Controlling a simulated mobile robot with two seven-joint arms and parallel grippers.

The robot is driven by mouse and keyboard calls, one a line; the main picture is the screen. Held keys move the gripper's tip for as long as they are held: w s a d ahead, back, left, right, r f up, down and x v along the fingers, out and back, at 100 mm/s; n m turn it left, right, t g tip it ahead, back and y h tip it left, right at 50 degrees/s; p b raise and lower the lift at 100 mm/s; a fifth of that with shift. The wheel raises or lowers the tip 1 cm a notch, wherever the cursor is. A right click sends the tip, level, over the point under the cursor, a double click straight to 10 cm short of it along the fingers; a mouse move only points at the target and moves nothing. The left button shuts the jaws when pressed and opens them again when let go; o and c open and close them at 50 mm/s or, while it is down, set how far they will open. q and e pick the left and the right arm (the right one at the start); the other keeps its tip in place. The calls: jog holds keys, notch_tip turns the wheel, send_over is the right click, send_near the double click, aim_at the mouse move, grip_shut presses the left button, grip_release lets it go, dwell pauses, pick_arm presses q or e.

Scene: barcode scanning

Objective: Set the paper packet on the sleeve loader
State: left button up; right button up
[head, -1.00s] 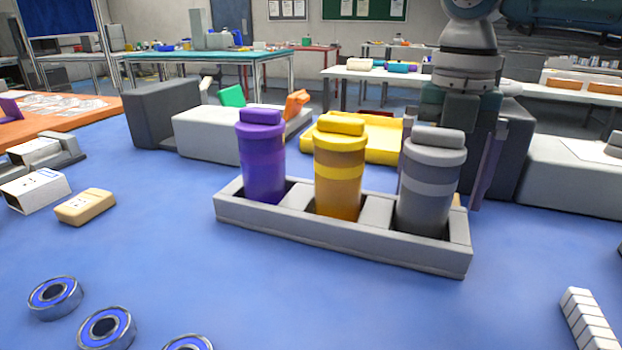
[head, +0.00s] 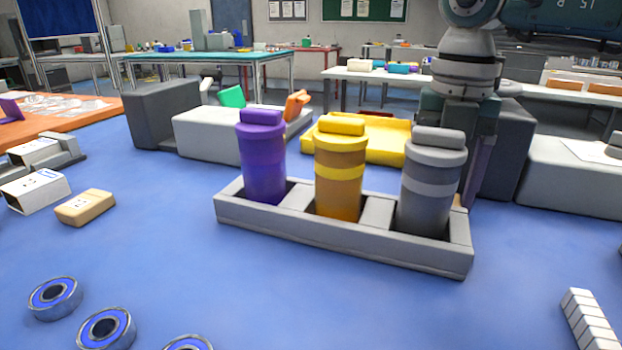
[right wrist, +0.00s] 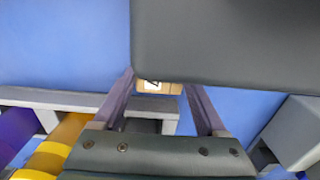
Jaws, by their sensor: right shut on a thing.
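My right gripper (head: 470,192) reaches down behind the grey canister, which hides part of it. In the right wrist view the gripper (right wrist: 160,84) is shut on a small tan packet (right wrist: 174,88) with a white label, seen between its fingertips. Only a sliver of this packet (head: 457,201) shows in the head view. Another tan packet (head: 85,207) lies at the left beside a white open-ended box (head: 36,191). I cannot tell for certain which fixture is the sleeve loader. My left gripper is not in view.
A grey rack (head: 340,246) holds a purple (head: 263,165), a yellow (head: 338,180) and a grey canister (head: 431,190) just in front of my right gripper. A yellow tray (head: 385,142) and dark boxes stand behind. Blue table is clear at front centre.

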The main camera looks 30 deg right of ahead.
jog(key=shift+c, duration=1)
jog(key=shift+r, duration=0.15)
notch_tip(320, 180, up, 19)
jog(key=p, duration=0.4)
jog(key=s+a+r+m+p, duration=0.2)
jog(key=a+r+m+p, duration=0.4)
jog(key=m, duration=0.7)
jog(key=s+a+r+m+p, duration=0.2)
jog(key=a+r+m+p, duration=0.4)
jog(key=a+m+p, duration=0.3)
jog(key=a+m, duration=0.1)
jog(key=m, duration=0.3)
jog(key=shift+s+a+r, duration=0.25)
jog(key=shift+a+r, duration=0.1)
jog(key=shift+d, duration=0.1)
